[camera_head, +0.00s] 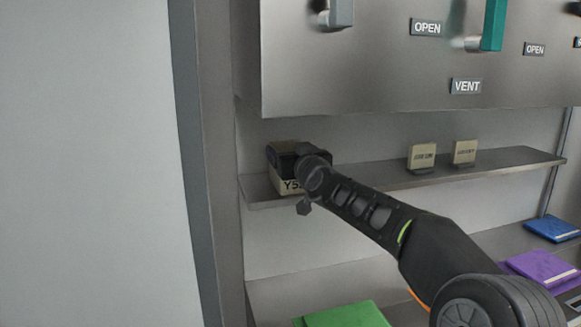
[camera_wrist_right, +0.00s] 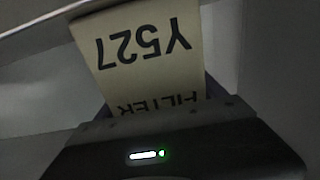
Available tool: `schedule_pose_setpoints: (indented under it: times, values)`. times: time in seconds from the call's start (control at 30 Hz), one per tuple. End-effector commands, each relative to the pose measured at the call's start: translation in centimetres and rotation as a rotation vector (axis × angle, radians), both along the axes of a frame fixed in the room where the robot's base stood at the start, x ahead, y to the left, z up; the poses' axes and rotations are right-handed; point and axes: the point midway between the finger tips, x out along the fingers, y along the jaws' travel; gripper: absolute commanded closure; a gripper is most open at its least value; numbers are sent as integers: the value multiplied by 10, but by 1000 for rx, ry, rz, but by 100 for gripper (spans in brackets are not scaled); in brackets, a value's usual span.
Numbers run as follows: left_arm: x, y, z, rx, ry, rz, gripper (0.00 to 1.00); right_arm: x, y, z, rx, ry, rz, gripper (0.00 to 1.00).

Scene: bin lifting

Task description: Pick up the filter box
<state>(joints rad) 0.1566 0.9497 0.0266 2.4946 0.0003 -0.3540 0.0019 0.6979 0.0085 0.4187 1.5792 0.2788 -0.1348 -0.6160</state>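The filter box (camera_head: 287,186) is a beige box at the left end of the narrow metal shelf. In the right wrist view the filter box (camera_wrist_right: 140,48) shows "Y527" and "FILTER" upside down, and its near part is hidden behind my gripper body. My right gripper (camera_head: 288,160) is at the box and covers much of its front and upper part. Its fingertips are hidden or too dark to make out, so I cannot tell whether they are closed on the box. My left gripper is not in view.
The shelf (camera_head: 500,160) also holds two small beige boxes (camera_head: 422,156) (camera_head: 465,151) to the right. A metal panel (camera_head: 350,75) with handles and labels overhangs it. A door post stands close on the left. Green, purple and blue items lie lower down.

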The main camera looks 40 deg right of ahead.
Motion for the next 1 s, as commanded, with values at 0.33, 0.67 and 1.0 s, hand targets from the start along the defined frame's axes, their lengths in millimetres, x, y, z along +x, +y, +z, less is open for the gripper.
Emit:
schedule_pose_setpoints:
  times: [0.33, 0.67, 1.0]
  values:
    - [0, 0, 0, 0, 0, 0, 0, 0, 0, 0, 0, 0, 0, 50]
    - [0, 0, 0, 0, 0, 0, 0, 0, 0, 0, 0, 0, 0, 77]
    - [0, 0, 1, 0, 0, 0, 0, -1, 0, 3, -1, -3, 0, 79]
